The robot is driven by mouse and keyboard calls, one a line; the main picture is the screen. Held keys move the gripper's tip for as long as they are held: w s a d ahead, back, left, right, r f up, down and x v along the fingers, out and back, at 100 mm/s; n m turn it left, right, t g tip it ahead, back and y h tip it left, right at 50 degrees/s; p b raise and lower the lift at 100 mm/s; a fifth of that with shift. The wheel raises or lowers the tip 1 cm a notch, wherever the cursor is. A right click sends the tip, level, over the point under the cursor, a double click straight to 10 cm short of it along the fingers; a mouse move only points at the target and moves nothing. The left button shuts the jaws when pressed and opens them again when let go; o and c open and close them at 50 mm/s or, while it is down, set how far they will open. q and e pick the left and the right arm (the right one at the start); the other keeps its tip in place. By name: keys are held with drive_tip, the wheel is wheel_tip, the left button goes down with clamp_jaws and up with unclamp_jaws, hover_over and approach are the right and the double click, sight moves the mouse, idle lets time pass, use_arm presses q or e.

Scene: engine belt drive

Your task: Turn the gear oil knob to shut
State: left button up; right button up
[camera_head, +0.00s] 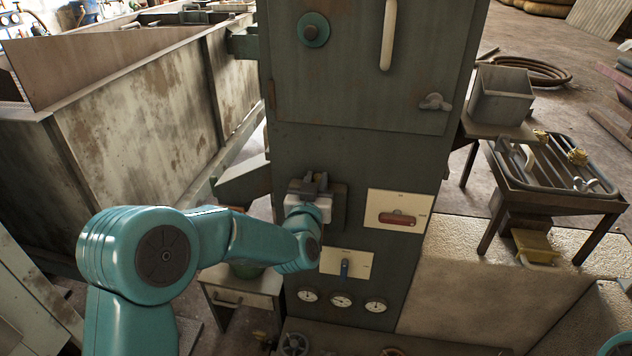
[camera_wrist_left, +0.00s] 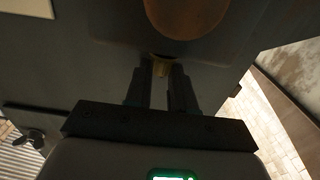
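My left gripper (camera_head: 315,182) is in front of the dark cabinet's face, with its two dark fingers side by side and a narrow gap between them. In the left wrist view the gripper (camera_wrist_left: 160,72) has a small brass-coloured piece (camera_wrist_left: 161,68) between its fingertips; I cannot tell if they press on it. A brown round disc (camera_wrist_left: 186,14) lies just beyond the fingertips. I cannot tell for sure which part is the gear oil knob; in the head view my left arm and gripper hide that spot. My right gripper is out of view.
The cabinet (camera_head: 360,150) carries a red handle (camera_head: 397,219) on a cream plate, a blue lever (camera_head: 344,269), several gauges (camera_head: 341,299), a teal round knob (camera_head: 313,29) and a wing handle (camera_head: 435,102). A rusty tank (camera_head: 140,110) stands left, a metal table (camera_head: 560,190) right.

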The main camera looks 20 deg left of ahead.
use_arm(q)
clamp_jaws()
drive_tip(key=n+y, duration=0.1)
drive_tip(key=y, duration=0.1)
drive_tip(key=n+g+y, duration=0.1)
drive_tip(key=y, duration=0.1)
drive_tip(key=shift+w+d+r+n, duration=0.1)
drive_tip(key=shift+d+r+n, duration=0.05)
drive_tip(key=shift+d+n, duration=0.25)
drive_tip(key=shift+a, duration=0.1)
drive_tip(key=o, duration=0.7)
unclamp_jaws()
drive_tip(key=shift+o, duration=0.2)
